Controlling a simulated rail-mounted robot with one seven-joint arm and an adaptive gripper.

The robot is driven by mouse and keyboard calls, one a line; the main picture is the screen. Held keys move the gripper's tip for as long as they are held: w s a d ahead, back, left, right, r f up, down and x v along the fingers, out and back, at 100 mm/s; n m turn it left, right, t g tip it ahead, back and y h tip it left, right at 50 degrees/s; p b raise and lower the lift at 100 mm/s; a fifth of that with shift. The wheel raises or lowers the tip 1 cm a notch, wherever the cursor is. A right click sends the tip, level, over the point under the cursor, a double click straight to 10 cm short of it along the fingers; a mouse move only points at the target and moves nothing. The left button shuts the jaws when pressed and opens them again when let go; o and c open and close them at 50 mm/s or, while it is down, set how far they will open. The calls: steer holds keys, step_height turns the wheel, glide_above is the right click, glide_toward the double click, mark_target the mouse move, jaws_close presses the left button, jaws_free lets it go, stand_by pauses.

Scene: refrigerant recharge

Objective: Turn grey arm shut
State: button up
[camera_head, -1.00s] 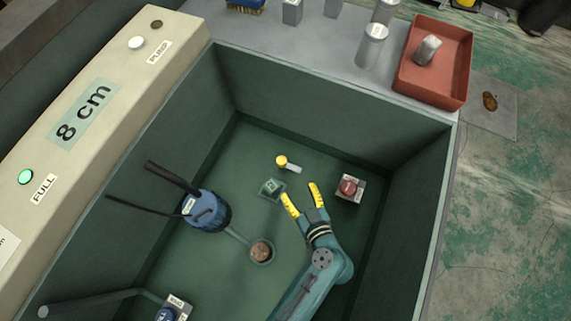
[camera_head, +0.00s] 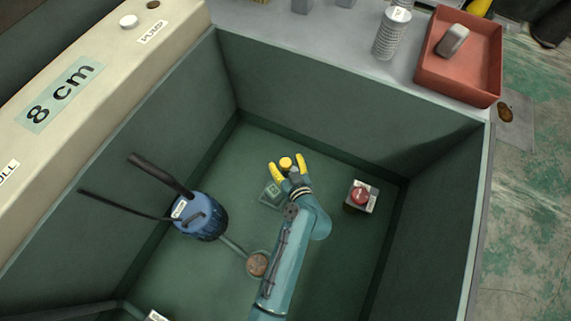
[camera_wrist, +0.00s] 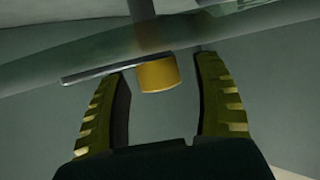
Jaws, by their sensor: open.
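A small yellow cap (camera_head: 286,163) stands near the floor of the green basin, toward its back. It also shows in the wrist view (camera_wrist: 157,75), between and just beyond my fingertips. A thin grey arm (camera_wrist: 92,74) runs left from the cap in the wrist view, across the tip of the left finger; I cannot tell if they touch. In the head view this arm is mostly hidden by my gripper. My gripper (camera_head: 287,168) is open, its yellow fingers on either side of the cap. Nothing is held between them.
A red button on a pale box (camera_head: 361,196) sits to the right on the basin floor. A blue pump (camera_head: 200,217) with black hoses stands to the left. A small green display (camera_head: 271,194) lies beside my gripper. The basin walls (camera_head: 330,110) rise around.

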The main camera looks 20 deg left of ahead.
steer(key=shift+w+a+f, duration=0.1)
steer(key=shift+w+a, duration=0.05)
steer(key=shift+a, duration=0.05)
steer(key=shift+c, duration=0.2)
jaws_close()
